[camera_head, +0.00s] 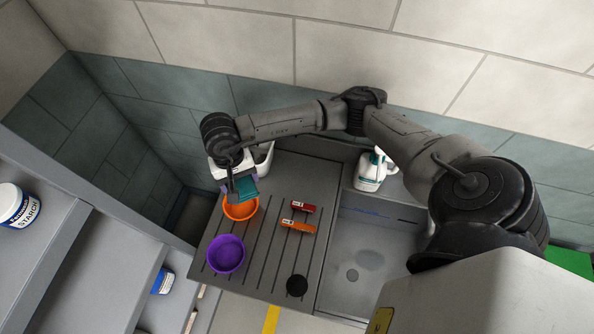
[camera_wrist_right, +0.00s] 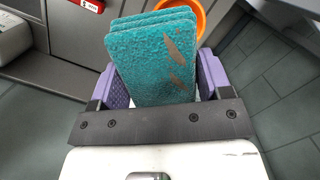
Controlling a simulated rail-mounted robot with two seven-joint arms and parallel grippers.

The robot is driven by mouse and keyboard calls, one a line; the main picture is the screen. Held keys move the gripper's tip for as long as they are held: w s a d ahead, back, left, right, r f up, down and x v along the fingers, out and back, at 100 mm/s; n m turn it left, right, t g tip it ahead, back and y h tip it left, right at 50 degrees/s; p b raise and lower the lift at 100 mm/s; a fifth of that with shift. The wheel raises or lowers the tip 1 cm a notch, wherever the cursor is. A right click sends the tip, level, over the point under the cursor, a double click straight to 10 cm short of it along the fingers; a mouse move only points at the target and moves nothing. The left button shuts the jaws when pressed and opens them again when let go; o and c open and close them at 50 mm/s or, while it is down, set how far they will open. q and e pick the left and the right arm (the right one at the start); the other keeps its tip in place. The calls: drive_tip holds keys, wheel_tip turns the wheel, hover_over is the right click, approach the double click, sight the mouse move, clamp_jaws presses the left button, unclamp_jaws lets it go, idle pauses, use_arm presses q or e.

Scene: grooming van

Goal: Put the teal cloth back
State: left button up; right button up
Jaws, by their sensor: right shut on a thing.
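The teal cloth is a folded, layered block with a few brownish patches, seen large in the right wrist view (camera_wrist_right: 150,60). My right gripper (camera_wrist_right: 165,85) is shut on it, with a purple finger pad on each side. In the head view the right gripper (camera_head: 240,188) holds the teal cloth (camera_head: 246,187) above the far left part of the drainboard, partly covering the orange bowl (camera_head: 241,209). I cannot tell the height of the cloth over the bowl. My left gripper is not in view.
A purple bowl (camera_head: 226,254), a red box (camera_head: 302,207), an orange box (camera_head: 298,227) and a dark round thing (camera_head: 297,285) sit on the ribbed drainboard (camera_head: 262,275). The sink basin (camera_head: 360,255) lies to the right. A white jug (camera_head: 371,172) stands behind it. Shelves are at left.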

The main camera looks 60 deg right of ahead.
drive_tip(key=s+d+f+m+t+p, duration=0.1)
drive_tip(key=s+d+f+m+p, duration=0.1)
drive_tip(key=s+d+f+m, duration=0.35)
drive_tip(key=s+d+f+m+p, duration=0.2)
drive_tip(key=s+d+m, duration=0.1)
drive_tip(key=s+d, duration=0.45)
drive_tip(key=s+d+f+m+t+p, duration=0.1)
drive_tip(key=s+d+f+m+p, duration=0.15)
drive_tip(key=s+d+m, duration=0.35)
drive_tip(key=n, duration=0.3)
hover_over(298, 175)
drive_tip(key=s, duration=0.1)
drive_tip(key=shift+m+y, duration=0.25)
drive_tip(key=shift+y, duration=0.05)
wheel_tip(298, 175, down, 7)
drive_tip(key=shift+d+r, duration=0.15)
drive_tip(key=shift+w+f, duration=0.25)
drive_tip(key=shift+w, duration=0.1)
drive_tip(key=shift+f+p, duration=0.35)
drive_tip(key=shift+f, duration=1.7)
